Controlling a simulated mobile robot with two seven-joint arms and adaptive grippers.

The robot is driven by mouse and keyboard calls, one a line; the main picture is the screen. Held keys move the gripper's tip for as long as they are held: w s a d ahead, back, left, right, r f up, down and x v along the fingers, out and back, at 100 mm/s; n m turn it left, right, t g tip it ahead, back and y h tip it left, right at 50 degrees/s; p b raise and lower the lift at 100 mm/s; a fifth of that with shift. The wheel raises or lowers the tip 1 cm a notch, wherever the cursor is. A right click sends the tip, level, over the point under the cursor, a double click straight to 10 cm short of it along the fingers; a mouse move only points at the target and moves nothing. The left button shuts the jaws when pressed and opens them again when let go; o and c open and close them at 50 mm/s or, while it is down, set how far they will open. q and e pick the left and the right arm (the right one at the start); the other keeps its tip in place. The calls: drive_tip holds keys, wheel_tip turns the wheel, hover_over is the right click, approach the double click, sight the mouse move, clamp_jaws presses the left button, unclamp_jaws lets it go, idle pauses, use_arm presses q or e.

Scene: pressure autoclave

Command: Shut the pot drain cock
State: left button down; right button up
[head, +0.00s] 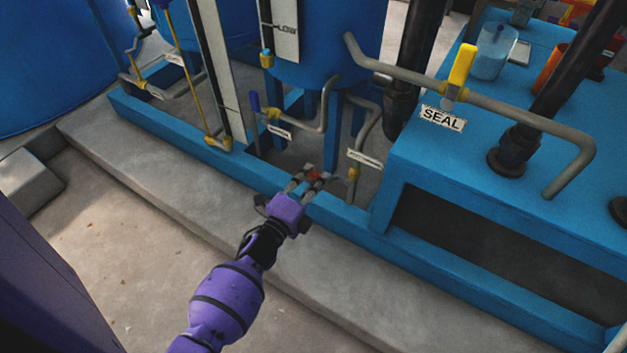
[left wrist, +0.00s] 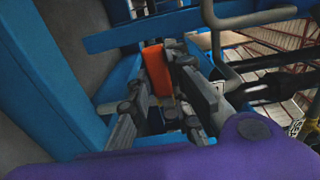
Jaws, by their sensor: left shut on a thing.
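An orange-red cock handle (head: 313,175) sits low by the blue frame at the foot of the blue vessel, next to a grey drain pipe with a brass fitting (head: 353,173). A white label (head: 364,157) hangs on that pipe; its text is too small to read surely. My left gripper (head: 317,177) is shut on the handle. In the left wrist view the orange handle (left wrist: 155,66) stands between the two fingers of my left gripper (left wrist: 163,82). The cock body is mostly hidden behind the fingers. My right gripper is not in view.
A blue-handled cock (head: 253,102) is left of the gripper. A yellow-handled valve (head: 460,68) with a SEAL label (head: 442,118) stands over the blue tank (head: 480,170) at right. The blue frame rail (head: 190,135) borders a clear concrete step (head: 150,180).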

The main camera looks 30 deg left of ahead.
use_arm(q)
drive_tip(key=c, duration=1.6)
unclamp_jaws()
drive_tip(key=s, duration=1.2)
drive_tip(key=shift+a, duration=0.2)
